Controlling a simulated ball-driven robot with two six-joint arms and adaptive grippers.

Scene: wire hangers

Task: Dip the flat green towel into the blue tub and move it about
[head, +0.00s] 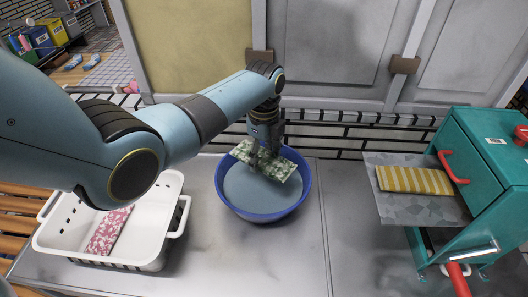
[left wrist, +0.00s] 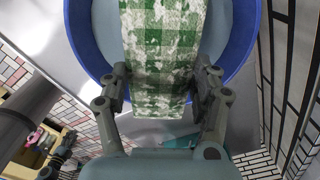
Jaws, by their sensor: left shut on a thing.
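The green checked towel (head: 266,161) is flat and sits in the mouth of the blue tub (head: 308,185), over the grey-blue surface inside it. In the left wrist view the towel (left wrist: 163,50) runs between the two fingers, with the tub's rim (left wrist: 80,40) curving around it. My left gripper (head: 266,150) reaches down from above at the tub's back side and is shut on the towel. The left wrist view shows its fingers (left wrist: 161,90) at the towel's two long edges. How deep the towel's lower side sits is hard to tell. My right gripper is not in view.
A white basket (head: 165,240) holding a pink patterned cloth (head: 108,232) stands left of the tub. At the right is a teal machine (head: 480,160) with red handles and a grey shelf carrying a yellow striped towel (head: 414,180). The grey counter right of the tub is clear.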

